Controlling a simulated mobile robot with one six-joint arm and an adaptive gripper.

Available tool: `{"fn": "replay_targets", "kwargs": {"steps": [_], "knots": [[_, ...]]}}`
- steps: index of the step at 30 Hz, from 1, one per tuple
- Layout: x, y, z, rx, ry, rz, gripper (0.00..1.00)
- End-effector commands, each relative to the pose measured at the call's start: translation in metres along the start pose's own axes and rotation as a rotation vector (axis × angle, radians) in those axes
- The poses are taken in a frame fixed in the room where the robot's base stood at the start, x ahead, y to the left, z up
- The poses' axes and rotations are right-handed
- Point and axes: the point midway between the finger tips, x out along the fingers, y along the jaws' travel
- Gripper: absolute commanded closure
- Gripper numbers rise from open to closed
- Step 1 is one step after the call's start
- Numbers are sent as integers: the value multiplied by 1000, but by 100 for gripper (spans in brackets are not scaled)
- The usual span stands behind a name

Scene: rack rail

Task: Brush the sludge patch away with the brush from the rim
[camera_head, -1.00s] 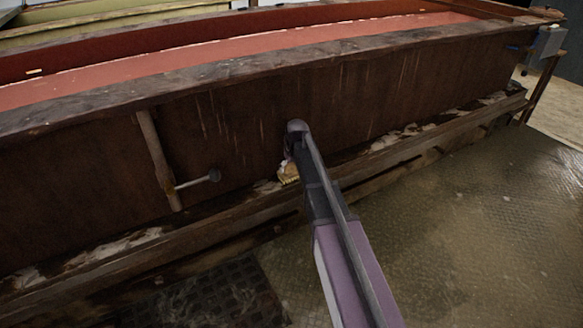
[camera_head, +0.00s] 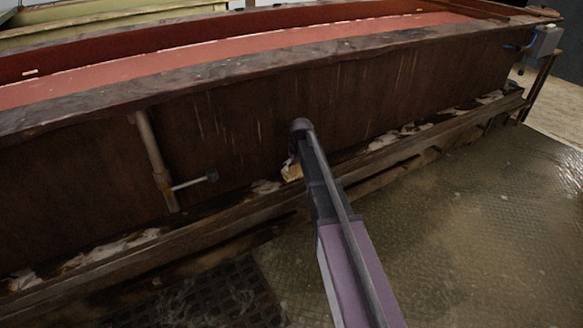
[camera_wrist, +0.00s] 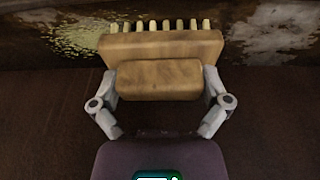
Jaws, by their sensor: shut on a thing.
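My gripper (camera_wrist: 160,82) is shut on the wooden brush (camera_wrist: 160,48), with a finger on each side of its handle block. The row of pale bristles points away from the gripper, toward the ledge. A speckled yellow-green sludge patch (camera_wrist: 88,36) lies on the ledge, left of and partly behind the brush in the wrist view. Whether the bristles touch it cannot be told. In the head view the brush (camera_head: 292,172) shows as a small tan piece beside my arm, low against the tank wall. My arm hides most of the gripper there.
The long brown tank wall (camera_head: 250,115) stands behind the ledge. A pipe (camera_head: 154,160) with a valve handle (camera_head: 195,183) juts out at left. Whitish patches (camera_wrist: 285,25) lie along the ledge. The wet floor (camera_head: 470,220) is open at right.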

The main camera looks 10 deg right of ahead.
Motion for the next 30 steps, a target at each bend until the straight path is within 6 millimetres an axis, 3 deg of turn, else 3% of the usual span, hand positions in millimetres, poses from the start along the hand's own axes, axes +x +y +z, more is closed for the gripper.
{"fn": "replay_targets", "kwargs": {"steps": [6,20,30], "knots": [[0,11,0,1,0,0,61],[0,13,0,1,0,0,61],[2,31,0,1,0,-1,61]]}}
